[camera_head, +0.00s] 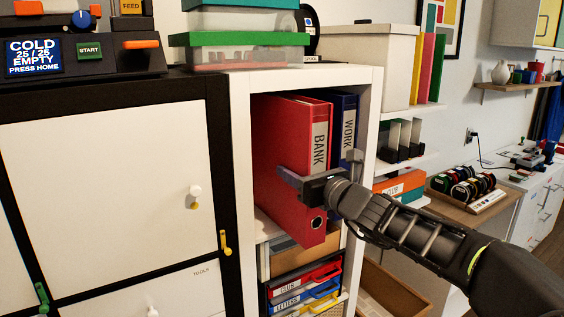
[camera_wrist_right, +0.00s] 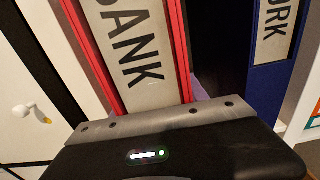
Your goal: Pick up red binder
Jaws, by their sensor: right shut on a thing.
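The red binder (camera_head: 285,137), with a grey BANK label on its spine, stands in the white shelf's upper compartment. Its lower front corner juts out past the shelf opening. My right gripper (camera_head: 320,171) comes in from the right and is shut on the red binder, one finger on each side of the spine below the label. In the right wrist view the red binder (camera_wrist_right: 130,50) fills the space ahead of the gripper, its spine facing the camera. My left gripper is not in view.
A blue WORK binder (camera_head: 347,125) stands just right of the red one. The white shelf's side wall (camera_head: 367,95) is close on the right. Paper trays (camera_head: 305,287) sit below. A black-framed white cabinet (camera_head: 110,180) stands to the left.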

